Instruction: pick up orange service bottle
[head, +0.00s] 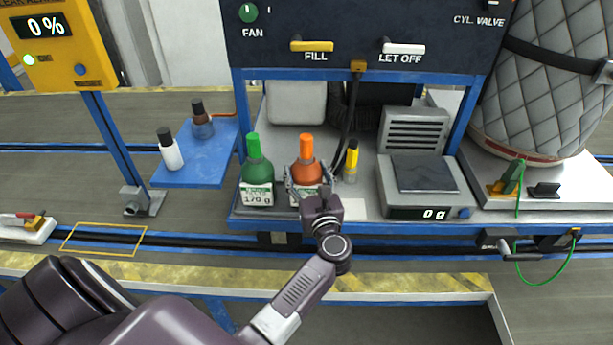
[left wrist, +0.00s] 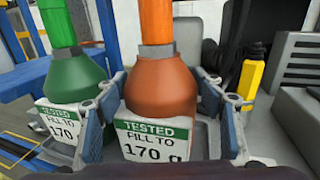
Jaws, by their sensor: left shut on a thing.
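The orange service bottle (head: 306,172) stands upright on the grey bench shelf, with an orange cap and a white label. In the left wrist view the orange bottle (left wrist: 161,88) fills the middle, and its label reads "TESTED FILL TO 170 g". My left gripper (head: 308,188) reaches it from the front, and its fingers (left wrist: 152,128) lie on both sides of the bottle's body, shut on it. The gripper hides part of the bottle's lower front in the head view. My right gripper is not in view.
A green bottle (head: 257,172) stands close on the left, near the left finger. A yellow cylinder (head: 351,161) stands on the right, and a scale (head: 424,180) reading 0 g is further right. The control panel (head: 360,40) overhangs the shelf. A blue side shelf (head: 203,165) holds two small bottles.

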